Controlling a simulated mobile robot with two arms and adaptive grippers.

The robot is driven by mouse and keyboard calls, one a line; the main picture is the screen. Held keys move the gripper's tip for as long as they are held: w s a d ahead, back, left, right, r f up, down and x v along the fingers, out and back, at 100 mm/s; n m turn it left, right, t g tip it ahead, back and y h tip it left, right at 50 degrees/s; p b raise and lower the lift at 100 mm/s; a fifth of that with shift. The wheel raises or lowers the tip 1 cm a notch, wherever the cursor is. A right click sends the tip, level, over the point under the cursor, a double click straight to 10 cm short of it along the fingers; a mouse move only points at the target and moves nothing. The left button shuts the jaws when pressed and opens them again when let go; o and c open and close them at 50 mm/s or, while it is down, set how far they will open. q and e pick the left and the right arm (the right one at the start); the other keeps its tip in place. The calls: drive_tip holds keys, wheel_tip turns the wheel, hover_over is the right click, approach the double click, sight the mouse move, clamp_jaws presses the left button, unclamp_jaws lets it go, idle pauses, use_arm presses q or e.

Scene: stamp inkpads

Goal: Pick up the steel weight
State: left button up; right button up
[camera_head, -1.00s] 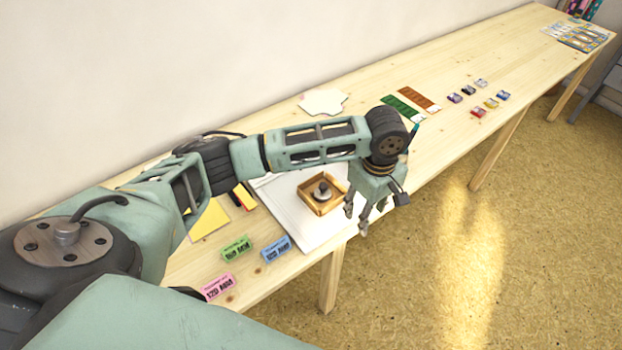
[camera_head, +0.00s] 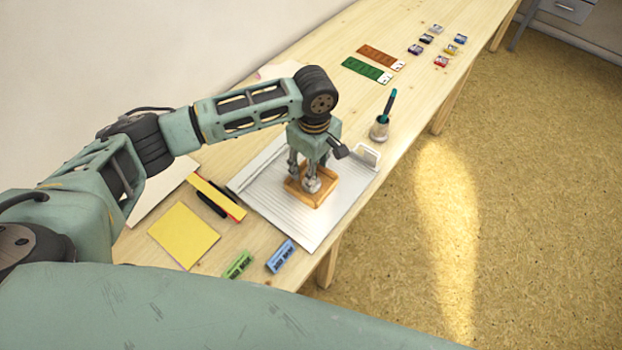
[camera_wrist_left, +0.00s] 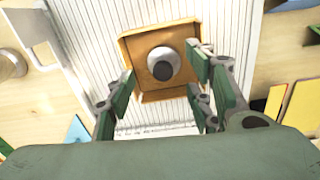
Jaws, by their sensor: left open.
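The steel weight (camera_wrist_left: 162,62) is a round grey piece with a dark knob, standing inside a small open wooden box (camera_wrist_left: 132,48). In the head view the box (camera_head: 322,200) sits on a white ribbed tray (camera_head: 262,193), and the weight (camera_head: 311,184) is partly hidden by my left gripper. My left gripper (camera_wrist_left: 160,95) is open and empty in the wrist view, its fingers on either side of the weight's lower edge. In the head view the left gripper (camera_head: 308,182) is directly over the box. Whether its fingertips touch anything is unclear. My right gripper is not in view.
A yellow sheet (camera_head: 184,235), a green block (camera_head: 238,265) and a blue block (camera_head: 280,256) lie at the near left. Green (camera_head: 366,70) and brown (camera_head: 380,56) strips and several small inkpads lie farther back.

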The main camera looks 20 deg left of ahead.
use_arm(q)
wheel_tip(320, 180, down, 4)
drive_tip(key=shift+a+r, duration=0.1)
drive_tip(key=shift+r, duration=0.05)
drive_tip(key=c, duration=0.5)
drive_tip(key=shift+w, duration=0.1)
clamp_jaws()
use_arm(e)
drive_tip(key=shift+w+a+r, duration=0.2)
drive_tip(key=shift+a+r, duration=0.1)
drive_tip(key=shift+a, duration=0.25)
